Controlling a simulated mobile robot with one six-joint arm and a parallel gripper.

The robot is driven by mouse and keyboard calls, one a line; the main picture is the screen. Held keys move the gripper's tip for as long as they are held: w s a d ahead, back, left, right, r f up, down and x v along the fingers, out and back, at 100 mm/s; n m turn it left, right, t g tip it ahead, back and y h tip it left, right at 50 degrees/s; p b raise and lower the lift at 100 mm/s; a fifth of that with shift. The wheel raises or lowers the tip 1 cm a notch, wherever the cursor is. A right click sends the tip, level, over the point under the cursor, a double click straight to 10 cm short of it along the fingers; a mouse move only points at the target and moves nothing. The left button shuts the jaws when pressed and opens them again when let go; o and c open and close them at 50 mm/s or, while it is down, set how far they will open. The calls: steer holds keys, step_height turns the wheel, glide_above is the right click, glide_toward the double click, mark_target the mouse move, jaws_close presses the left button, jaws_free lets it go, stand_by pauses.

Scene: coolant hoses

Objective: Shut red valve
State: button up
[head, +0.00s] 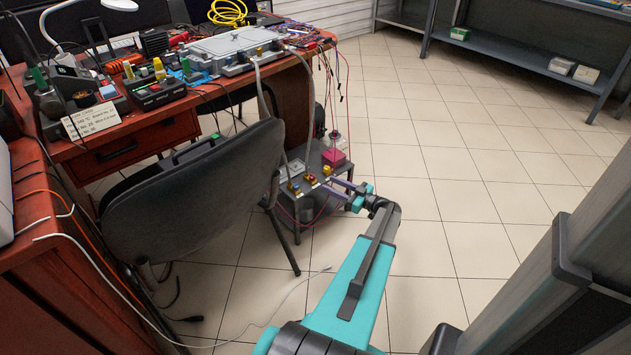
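A small low stand (322,166) beside the desk carries a row of small valves with coloured parts. The middle valve (311,178) looks red and yellow, and I take it for the red valve; its handle angle is too small to read. My gripper (328,185) reaches in from the right, just right of this valve. Its two purple-grey fingers look spread apart, with nothing visible between them. I cannot tell whether a fingertip touches the valve.
Another valve (293,187) with blue and yellow parts is on the left, and a pink-red box (333,157) is behind. Thin hoses rise to the cluttered desk (95,165). A black chair (200,195) stands close on the left. The tiled floor (450,170) is clear on the right.

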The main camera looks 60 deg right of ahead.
mark_target(316, 184)
steer(key=w, duration=0.2)
steer(key=w+b, duration=0.1)
steer(key=w, duration=0.5)
steer(key=shift+d, duration=0.25)
